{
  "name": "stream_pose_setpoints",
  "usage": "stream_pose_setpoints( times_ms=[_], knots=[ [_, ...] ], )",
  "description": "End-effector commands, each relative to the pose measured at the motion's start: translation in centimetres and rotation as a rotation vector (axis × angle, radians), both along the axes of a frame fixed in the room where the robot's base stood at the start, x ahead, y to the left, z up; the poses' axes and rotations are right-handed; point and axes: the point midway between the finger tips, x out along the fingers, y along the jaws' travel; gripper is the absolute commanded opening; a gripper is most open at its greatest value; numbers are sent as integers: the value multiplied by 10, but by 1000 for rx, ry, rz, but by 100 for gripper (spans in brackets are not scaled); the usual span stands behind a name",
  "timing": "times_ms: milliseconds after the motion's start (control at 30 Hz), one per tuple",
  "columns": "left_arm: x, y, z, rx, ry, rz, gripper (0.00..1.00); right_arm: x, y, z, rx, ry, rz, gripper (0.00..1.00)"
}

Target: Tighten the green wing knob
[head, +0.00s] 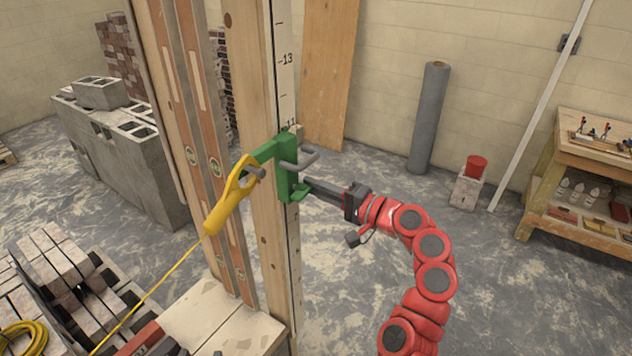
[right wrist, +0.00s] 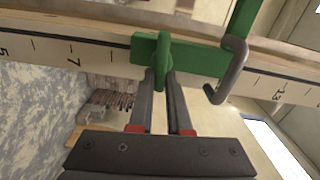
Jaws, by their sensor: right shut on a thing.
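The green wing knob (right wrist: 161,58) stands out from a green clamp (right wrist: 203,58) in the right wrist view. In the head view the knob (head: 300,194) shows as a small green piece low on the clamp (head: 286,172), which sits on an upright wooden post with a number scale (head: 286,85). My right gripper (head: 307,186) reaches in from the right, its fingers level with the knob. In the right wrist view the gripper (right wrist: 162,82) is shut on the knob, one finger on each side. My left gripper is not in view.
A grey hook (right wrist: 228,75) sticks out from the clamp beside the fingers. A yellow line block (head: 230,195) hangs at the clamp, its taut yellow string running down left. Grey blocks (head: 120,150) stand at left, a workbench (head: 590,160) at right. Open floor lies beyond my right arm.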

Motion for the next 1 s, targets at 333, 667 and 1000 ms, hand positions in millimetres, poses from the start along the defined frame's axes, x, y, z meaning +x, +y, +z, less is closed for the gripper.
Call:
stream_pose_setpoints(
  times_ms=[333,667,1000],
  knots=[
    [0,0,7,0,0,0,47,0,0,4,62,66,1,0],
    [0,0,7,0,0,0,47,0,0,4,67,70,1,0],
    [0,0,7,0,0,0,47,0,1,2,64,72,1,46]
  ],
)
